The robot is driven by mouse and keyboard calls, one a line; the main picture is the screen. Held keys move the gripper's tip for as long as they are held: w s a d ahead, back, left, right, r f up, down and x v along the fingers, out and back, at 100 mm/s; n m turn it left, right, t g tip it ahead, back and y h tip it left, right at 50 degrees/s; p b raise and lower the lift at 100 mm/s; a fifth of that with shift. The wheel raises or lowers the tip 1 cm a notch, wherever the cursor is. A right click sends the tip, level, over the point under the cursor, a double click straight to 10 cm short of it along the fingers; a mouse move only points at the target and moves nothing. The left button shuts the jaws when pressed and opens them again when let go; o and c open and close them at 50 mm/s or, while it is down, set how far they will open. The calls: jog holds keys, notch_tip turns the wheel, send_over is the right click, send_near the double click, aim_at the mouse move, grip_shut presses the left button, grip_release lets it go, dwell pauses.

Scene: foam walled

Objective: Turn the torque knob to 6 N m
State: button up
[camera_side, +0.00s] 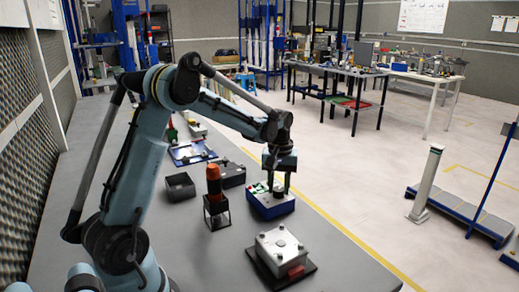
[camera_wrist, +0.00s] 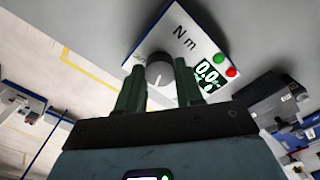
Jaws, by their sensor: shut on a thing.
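The torque device is a blue box with a white top panel (camera_side: 270,205), standing near the table's right edge in the side view. In the wrist view its panel (camera_wrist: 183,28) carries the print "N m", and a lit display (camera_wrist: 207,73) reads 0.0, its end partly hidden by a finger. The round grey torque knob (camera_wrist: 160,72) has a light pointer line that points down toward my gripper's palm. My gripper (camera_wrist: 159,84) is shut on the knob, one dark green finger on each side. In the side view my gripper (camera_side: 279,188) points down onto the box.
A green button (camera_wrist: 219,58) and a red button (camera_wrist: 232,72) sit beside the display.

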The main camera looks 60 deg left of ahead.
aim_at(279, 189)
jog(key=o, duration=1)
jog(key=shift+o, duration=0.2)
notch_tip(279, 189, up, 12)
dwell(0.4)
jog(key=s+d+f+m+t, duration=0.2)
jog(key=s+d+m, duration=0.3)
jog(key=d, duration=0.3)
jog(key=s+d+f+m+t, duration=0.1)
jog(key=s+d+m+t, duration=0.4)
jog(key=s+d, duration=0.2)
jog(key=shift+s+d+f, duration=0.35)
jog(key=shift+s+d, duration=0.05)
jog(key=shift+d, duration=0.6)
